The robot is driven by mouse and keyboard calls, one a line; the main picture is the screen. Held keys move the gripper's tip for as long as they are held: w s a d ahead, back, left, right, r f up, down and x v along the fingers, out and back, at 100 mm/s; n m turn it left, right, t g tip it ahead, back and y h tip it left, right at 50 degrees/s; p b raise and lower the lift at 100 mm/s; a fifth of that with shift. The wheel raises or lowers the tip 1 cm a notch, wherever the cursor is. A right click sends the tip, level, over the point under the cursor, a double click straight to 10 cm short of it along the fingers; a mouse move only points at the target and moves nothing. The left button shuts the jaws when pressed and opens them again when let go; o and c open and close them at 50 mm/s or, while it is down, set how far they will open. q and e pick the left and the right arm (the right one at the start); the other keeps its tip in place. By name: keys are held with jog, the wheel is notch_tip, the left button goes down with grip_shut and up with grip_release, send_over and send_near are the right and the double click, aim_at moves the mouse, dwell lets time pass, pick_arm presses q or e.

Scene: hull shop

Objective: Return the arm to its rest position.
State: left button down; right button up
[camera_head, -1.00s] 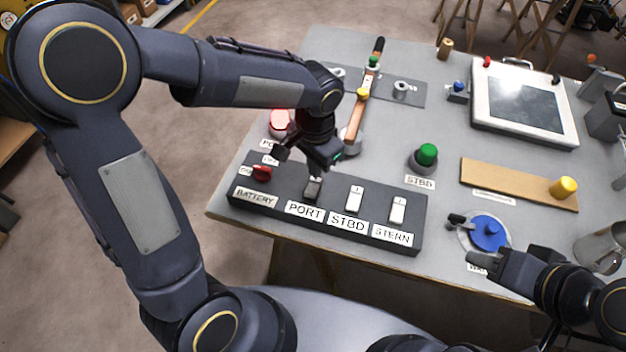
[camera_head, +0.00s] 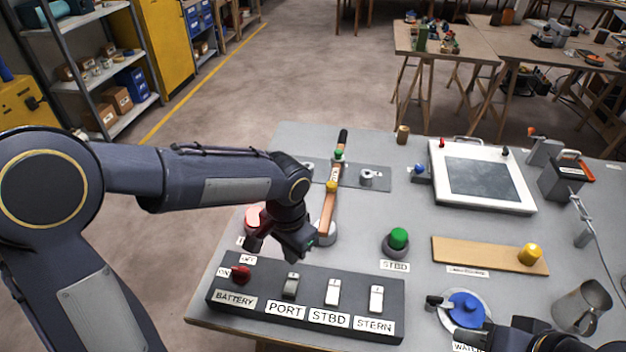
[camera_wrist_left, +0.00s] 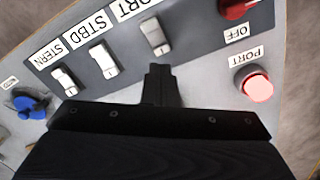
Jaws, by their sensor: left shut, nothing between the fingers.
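My left gripper (camera_head: 300,245) hangs shut and empty above the back edge of the dark switch panel (camera_head: 235,296), apart from it. In the left wrist view its closed fingers (camera_wrist_left: 160,80) point toward the PORT switch (camera_wrist_left: 155,37). That switch (camera_head: 291,286) stands in the panel between the red BATTERY knob (camera_head: 241,274) and the white STBD switch (camera_head: 333,292). The white STERN switch (camera_head: 376,299) is at the right end. My right gripper (camera_head: 472,338) shows only partly at the bottom right, near the blue valve knob (camera_head: 467,309); its opening is unclear.
The round PORT button (camera_wrist_left: 258,88) is lit pinkish red. Behind my left gripper is a copper-coloured lever (camera_head: 329,208). A green button (camera_head: 398,239), a framed screen (camera_head: 483,179) and a metal jug (camera_head: 582,306) stand to the right. Floor is clear left of the table.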

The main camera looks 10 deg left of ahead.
pick_arm(q)
jog(key=s+a+r+n+t+h, duration=0.2)
jog(key=s+a+r+n, duration=0.1)
jog(key=s, duration=0.5)
jog(key=s+a+r+n+t+h, duration=0.1)
jog(key=s+a+r+n+t, duration=0.2)
jog(key=s, duration=0.5)
jog(key=a+r+n, duration=0.1)
jog(key=a+n, duration=0.1)
jog(key=a, duration=0.1)
jog(key=shift+r+t+h, duration=0.2)
jog(key=shift+t+h, duration=0.1)
jog(key=shift+h, duration=0.1)
